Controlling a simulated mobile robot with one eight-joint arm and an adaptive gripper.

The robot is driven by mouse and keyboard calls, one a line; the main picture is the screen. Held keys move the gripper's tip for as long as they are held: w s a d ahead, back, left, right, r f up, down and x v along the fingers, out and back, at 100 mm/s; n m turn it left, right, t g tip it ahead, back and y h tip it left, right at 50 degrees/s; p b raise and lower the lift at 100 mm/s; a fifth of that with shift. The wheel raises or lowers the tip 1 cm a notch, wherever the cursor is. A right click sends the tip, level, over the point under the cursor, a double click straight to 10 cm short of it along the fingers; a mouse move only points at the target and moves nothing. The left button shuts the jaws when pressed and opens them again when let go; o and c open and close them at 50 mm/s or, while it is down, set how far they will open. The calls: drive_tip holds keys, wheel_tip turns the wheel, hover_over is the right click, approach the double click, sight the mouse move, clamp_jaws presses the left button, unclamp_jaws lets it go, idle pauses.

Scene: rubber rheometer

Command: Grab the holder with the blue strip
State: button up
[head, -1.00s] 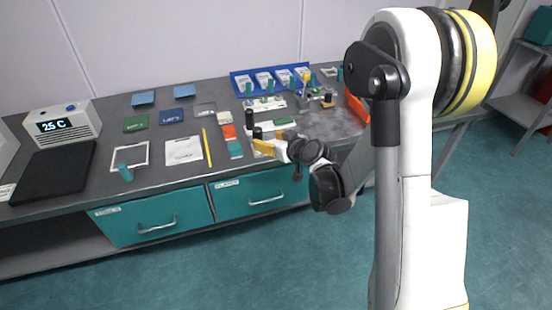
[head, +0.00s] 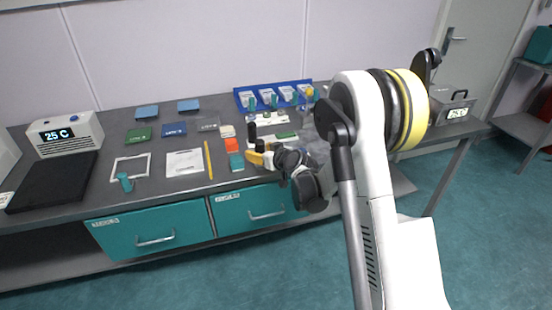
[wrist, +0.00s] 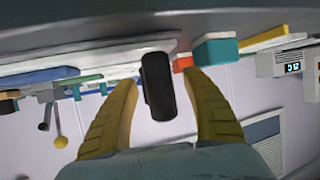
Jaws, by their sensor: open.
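I cannot make out a holder with a blue strip for certain. A black upright cylinder (head: 252,131) stands on the bench near a white plate. In the wrist view a black cylinder (wrist: 158,85) shows between my fingers, with a gap on both sides. My gripper (head: 256,158) is open, its yellow fingers low over the bench near the teal block (head: 237,162). The fingers also show in the wrist view (wrist: 163,80), spread and empty. Part of the bench behind the gripper is hidden by my arm.
A blue rack (head: 238,101) with white cards and teal clips stands at the back. An orange block (head: 232,145), a yellow pencil (head: 208,160) and a white sheet (head: 184,163) lie left of my gripper. A 25 C display unit (head: 64,133) stands far left.

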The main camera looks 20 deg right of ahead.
clamp_jaws()
drive_tip(key=shift+r, duration=0.15)
